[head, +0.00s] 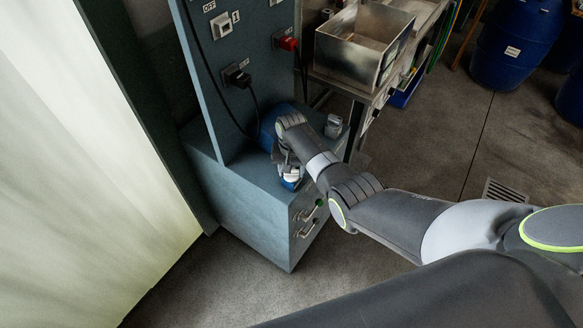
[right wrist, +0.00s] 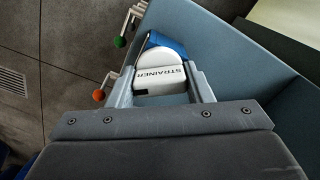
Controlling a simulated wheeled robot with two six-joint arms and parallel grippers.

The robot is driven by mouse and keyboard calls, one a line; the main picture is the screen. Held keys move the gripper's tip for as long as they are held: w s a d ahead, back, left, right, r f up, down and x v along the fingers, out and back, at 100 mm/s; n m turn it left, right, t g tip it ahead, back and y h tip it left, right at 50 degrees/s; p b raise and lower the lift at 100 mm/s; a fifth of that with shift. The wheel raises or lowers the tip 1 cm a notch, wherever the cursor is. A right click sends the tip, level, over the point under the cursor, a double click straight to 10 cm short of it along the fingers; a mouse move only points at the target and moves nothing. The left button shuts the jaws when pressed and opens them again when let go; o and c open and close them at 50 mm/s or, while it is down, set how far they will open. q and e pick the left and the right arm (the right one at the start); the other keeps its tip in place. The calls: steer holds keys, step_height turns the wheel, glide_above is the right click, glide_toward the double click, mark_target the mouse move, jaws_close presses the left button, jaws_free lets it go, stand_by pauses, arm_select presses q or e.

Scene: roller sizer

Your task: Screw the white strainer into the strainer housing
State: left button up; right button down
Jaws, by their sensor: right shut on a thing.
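The white strainer (right wrist: 160,74), with the word STRAINER on it, sits between the two fingers of my right gripper (right wrist: 160,82) in the right wrist view. The gripper is shut on it. A blue part (right wrist: 168,44), which looks like the strainer housing, shows right behind the strainer; I cannot tell how far the strainer sits in it. In the head view my right gripper (head: 288,166) points down over the blue-grey cabinet, with a bit of white and blue (head: 291,181) below it. The arm hides most of the rest. My left gripper is not in view.
A panel with switches and plugs (head: 222,75) rises behind. A metal bin (head: 355,55) stands at the back. Floor is clear in front.

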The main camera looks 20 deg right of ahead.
steer(key=shift+s+f+m, duration=0.15)
steer(key=shift+m, duration=0.45)
steer(key=m+p, duration=0.1)
steer(key=m, duration=0.3)
steer(key=shift+s, duration=0.1)
steer(key=c, duration=1.1)
jaws_free()
steer(key=o, duration=1)
steer(key=shift+w, duration=0.2)
steer(key=shift+o, duration=0.2)
